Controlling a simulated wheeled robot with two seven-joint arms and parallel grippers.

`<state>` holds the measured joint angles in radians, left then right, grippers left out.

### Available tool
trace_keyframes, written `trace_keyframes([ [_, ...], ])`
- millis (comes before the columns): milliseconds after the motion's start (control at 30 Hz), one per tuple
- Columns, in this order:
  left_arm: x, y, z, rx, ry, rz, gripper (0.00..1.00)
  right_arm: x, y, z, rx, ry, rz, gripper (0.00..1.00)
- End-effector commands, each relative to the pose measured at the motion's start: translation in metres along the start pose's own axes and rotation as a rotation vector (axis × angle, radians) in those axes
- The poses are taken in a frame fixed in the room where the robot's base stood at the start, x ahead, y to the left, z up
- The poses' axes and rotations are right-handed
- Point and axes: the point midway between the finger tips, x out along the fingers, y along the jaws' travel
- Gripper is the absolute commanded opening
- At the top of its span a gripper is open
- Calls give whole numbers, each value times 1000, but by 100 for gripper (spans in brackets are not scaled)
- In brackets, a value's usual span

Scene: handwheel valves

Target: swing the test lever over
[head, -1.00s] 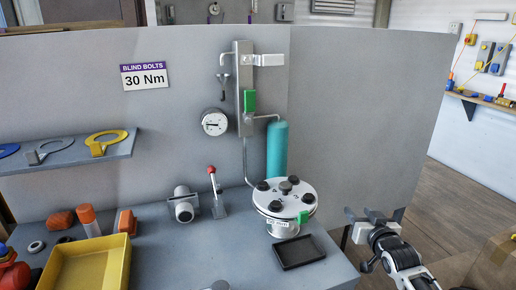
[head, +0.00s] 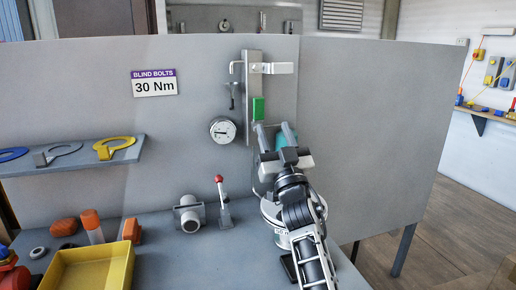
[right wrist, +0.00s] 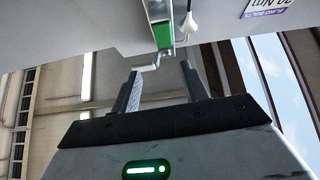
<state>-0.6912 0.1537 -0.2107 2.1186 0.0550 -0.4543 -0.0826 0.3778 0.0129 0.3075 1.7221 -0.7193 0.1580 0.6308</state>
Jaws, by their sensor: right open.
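A green handle (head: 257,107) sits upright on the grey vertical plate (head: 249,80) fixed to the panel. It also shows in the right wrist view (right wrist: 163,33), with a bent silver piece (right wrist: 147,66) below it near the fingertips. My right gripper (head: 273,131) is open, just below and right of the green handle in the head view. In the right wrist view its fingers (right wrist: 160,72) point up toward the handle with nothing clearly gripped. A red-knobbed lever (head: 222,195) stands on the bench to the left. My left gripper is out of view.
A gauge (head: 222,130) is left of the plate; a silver bracket (head: 272,68) is above. My right arm partly hides the teal cylinder (head: 288,135) and the round flanged vessel (head: 270,211). A yellow tray (head: 92,270) and a grey pipe fitting (head: 188,214) stand on the bench.

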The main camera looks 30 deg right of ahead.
Motion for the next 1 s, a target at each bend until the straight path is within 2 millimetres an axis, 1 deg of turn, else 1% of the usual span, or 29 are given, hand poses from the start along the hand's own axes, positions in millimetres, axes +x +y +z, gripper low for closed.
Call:
trace_keyframes([
  [33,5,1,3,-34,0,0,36,-4,-2,7,14,-18,-2,45],
  [100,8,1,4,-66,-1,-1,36,-5,-3,12,28,-33,-1,45],
  [267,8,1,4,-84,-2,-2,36,2,-3,14,35,-41,0,45],
  [800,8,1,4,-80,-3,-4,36,64,-4,16,35,-40,-1,45],
  [1000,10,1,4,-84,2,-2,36,83,-4,17,34,-40,-1,45],
])
